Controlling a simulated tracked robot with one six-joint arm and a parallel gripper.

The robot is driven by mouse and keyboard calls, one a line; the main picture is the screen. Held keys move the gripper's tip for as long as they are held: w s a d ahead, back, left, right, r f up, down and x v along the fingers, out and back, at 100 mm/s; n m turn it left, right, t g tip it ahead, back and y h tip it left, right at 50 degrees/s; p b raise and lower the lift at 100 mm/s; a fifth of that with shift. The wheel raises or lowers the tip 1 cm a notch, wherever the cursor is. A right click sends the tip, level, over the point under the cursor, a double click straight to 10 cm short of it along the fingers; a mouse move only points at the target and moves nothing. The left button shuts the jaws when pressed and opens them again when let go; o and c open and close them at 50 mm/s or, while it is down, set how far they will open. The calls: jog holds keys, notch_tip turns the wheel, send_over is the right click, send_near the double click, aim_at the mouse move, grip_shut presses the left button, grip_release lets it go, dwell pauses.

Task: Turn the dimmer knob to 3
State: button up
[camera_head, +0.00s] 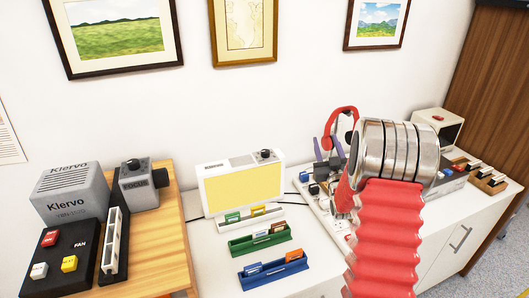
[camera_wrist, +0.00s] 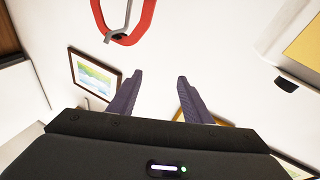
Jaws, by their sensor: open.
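A white panel lamp (camera_head: 241,188) with a lit yellow face stands on the white cabinet top. A dark knob (camera_head: 265,154) sits on its top right; I take it for the dimmer knob, and its setting is too small to read. In the wrist view the lamp (camera_wrist: 267,32) is at the upper right, with the dark knob (camera_wrist: 287,83) on its edge. My gripper (camera_wrist: 160,78) is open and empty, its two purple fingers apart. In the head view my gripper (camera_head: 327,152) is to the right of the lamp, partly hidden by my arm.
A grey FOCUS box (camera_head: 138,186) and a Klervo box (camera_head: 72,193) stand on the wooden top at left. Green (camera_head: 259,243) and blue (camera_head: 275,272) trays lie before the lamp. Framed prints (camera_head: 244,30) hang behind. Several small items crowd the cabinet behind my arm.

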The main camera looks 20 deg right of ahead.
jog(key=n+y, duration=0.2)
jog(key=y, duration=0.1)
jog(key=n+g+y, duration=0.4)
jog(key=n+y, duration=0.1)
jog(key=y, duration=0.7)
send_near(269, 153)
jog(key=shift+v, duration=1)
jog(key=shift+a+r, duration=0.1)
jog(key=shift+a, duration=0.05)
jog(key=shift+h, duration=0.3)
jog(key=x, duration=1.3)
jog(key=shift+w+a, duration=0.2)
jog(key=shift+w, duration=0.05)
jog(key=shift+c, duration=0.6)
